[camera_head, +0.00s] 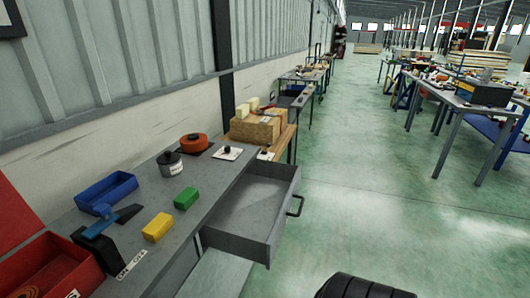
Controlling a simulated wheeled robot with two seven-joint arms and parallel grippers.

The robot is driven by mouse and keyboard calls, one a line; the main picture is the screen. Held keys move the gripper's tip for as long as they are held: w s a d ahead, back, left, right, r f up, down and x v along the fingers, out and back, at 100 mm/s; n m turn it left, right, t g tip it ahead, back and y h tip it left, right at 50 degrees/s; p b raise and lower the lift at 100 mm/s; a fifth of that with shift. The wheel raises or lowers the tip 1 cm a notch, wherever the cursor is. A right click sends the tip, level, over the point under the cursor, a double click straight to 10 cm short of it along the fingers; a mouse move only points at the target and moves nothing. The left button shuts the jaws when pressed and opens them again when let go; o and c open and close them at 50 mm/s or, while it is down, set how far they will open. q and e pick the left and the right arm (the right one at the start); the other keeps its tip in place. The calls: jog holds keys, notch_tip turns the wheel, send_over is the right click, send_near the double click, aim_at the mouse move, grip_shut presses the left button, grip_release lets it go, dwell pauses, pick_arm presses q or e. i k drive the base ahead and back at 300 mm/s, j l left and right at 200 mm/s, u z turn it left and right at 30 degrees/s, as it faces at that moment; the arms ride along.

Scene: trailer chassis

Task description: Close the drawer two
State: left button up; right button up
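A grey drawer (240,236) is pulled well out of the near workbench (160,205), toward the right. It looks empty inside. Its dark bar handle (297,206) is on the right, facing the open floor. No number shows on the drawer, so I cannot tell if it is drawer two. Neither of my grippers is in view, and nothing touches the drawer.
On the bench are a blue bin (106,193), a yellow block (157,227), a green block (186,198), a dark pot (170,164) and a red box (50,268). A black ribbed object (362,288) is at the bottom edge. Green floor (365,215) right of the drawer is clear.

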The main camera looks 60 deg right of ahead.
aim_at(250, 223)
jog(key=z, duration=0.5)
jog(key=l+z, duration=0.1)
jog(key=z, duration=0.4)
jog(key=i+z, duration=0.1)
jog(key=z, duration=0.85)
